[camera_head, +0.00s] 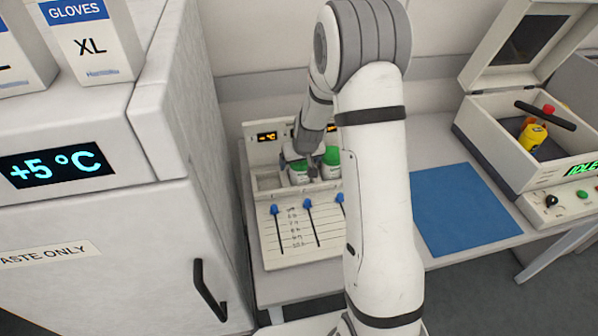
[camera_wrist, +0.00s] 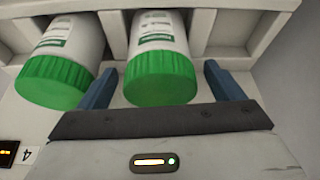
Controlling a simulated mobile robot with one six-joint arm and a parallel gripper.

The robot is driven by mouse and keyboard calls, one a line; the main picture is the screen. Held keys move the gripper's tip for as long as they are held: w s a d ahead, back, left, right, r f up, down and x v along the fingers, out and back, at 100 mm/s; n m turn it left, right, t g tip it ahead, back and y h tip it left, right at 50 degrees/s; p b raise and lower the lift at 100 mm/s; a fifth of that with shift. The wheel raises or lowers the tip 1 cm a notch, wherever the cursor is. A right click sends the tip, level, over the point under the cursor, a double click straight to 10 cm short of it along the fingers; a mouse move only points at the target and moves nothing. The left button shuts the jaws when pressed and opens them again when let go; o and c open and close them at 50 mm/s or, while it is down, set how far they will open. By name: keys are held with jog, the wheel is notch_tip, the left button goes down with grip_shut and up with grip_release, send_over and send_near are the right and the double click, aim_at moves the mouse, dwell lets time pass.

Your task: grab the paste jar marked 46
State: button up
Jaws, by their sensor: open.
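Two white jars with green lids stand in a slotted rack; their label print is too small to read, so I cannot tell which is marked 46. In the wrist view, one jar (camera_wrist: 160,62) lies between the two blue fingers of my gripper (camera_wrist: 162,82), with a gap at each side. The other jar (camera_wrist: 62,65) is just outside the left finger.
The rack unit (camera_head: 300,250) has blue sliders and a small amber display. A blue mat (camera_head: 464,208) lies clear to its right. An open-lidded machine (camera_head: 505,125) reading IDLE holds a yellow jar (camera_head: 533,135). A tall white cabinet (camera_head: 100,230) stands close at left.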

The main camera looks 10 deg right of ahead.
jog(key=shift+c, duration=0.5)
grip_shut()
dwell(0.5)
